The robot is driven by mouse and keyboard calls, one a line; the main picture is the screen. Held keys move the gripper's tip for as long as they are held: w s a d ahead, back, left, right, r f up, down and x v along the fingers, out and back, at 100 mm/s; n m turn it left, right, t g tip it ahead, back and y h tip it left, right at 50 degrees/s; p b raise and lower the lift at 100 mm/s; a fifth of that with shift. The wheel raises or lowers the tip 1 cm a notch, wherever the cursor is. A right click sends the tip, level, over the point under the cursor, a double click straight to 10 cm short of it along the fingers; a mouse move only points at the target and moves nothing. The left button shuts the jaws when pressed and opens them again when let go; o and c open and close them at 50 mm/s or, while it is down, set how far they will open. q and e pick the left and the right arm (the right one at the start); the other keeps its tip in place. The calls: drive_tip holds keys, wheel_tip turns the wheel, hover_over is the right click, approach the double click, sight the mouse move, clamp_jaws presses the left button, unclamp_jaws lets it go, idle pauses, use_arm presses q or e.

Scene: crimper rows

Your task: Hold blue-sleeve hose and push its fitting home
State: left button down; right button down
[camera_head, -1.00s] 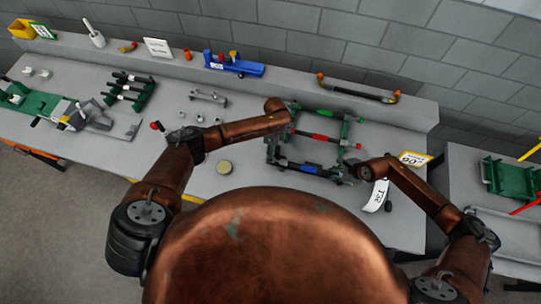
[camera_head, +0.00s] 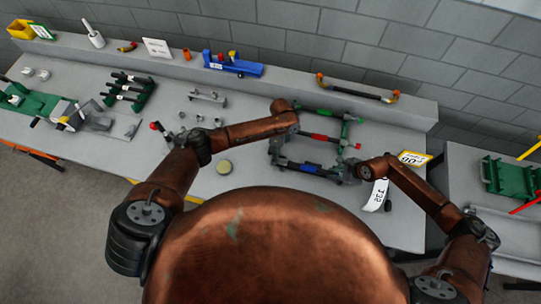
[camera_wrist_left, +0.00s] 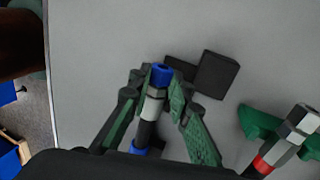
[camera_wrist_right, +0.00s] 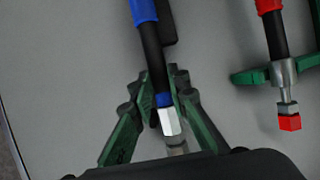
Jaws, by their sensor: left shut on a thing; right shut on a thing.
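The blue-sleeve hose (camera_head: 310,168) lies across the front of the hose group in the head view. My left gripper (camera_wrist_left: 160,85) is shut on its left end, around a metal ferrule with a blue tip (camera_wrist_left: 161,72). My right gripper (camera_wrist_right: 158,85) is shut around its right end, where a blue band (camera_wrist_right: 162,100) meets a silver hex fitting (camera_wrist_right: 169,122). A metal stem is below the hex, partly hidden by the gripper body. I cannot tell how far the fitting is seated. The blue sleeve (camera_wrist_right: 143,10) shows at the top of the right wrist view.
The red-sleeve hose (camera_head: 320,137) sits close behind in a green holder (camera_wrist_right: 250,76); a green-sleeve hose (camera_head: 325,114) is farther back. A black block (camera_wrist_left: 216,75) is near my left fingertips.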

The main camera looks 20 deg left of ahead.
use_arm(q)
drive_tip(key=c, duration=2.1)
unclamp_jaws()
drive_tip(key=shift+d, duration=0.35)
use_arm(e)
drive_tip(key=shift+a, duration=0.15)
use_arm(q)
drive_tip(key=o, duration=0.3)
drive_tip(key=shift+a, duration=0.1)
drive_tip(key=shift+o, duration=0.2)
drive_tip(key=v, duration=1.2)
use_arm(e)
drive_tip(key=c, duration=1.8)
unclamp_jaws()
drive_tip(key=shift+o, duration=0.2)
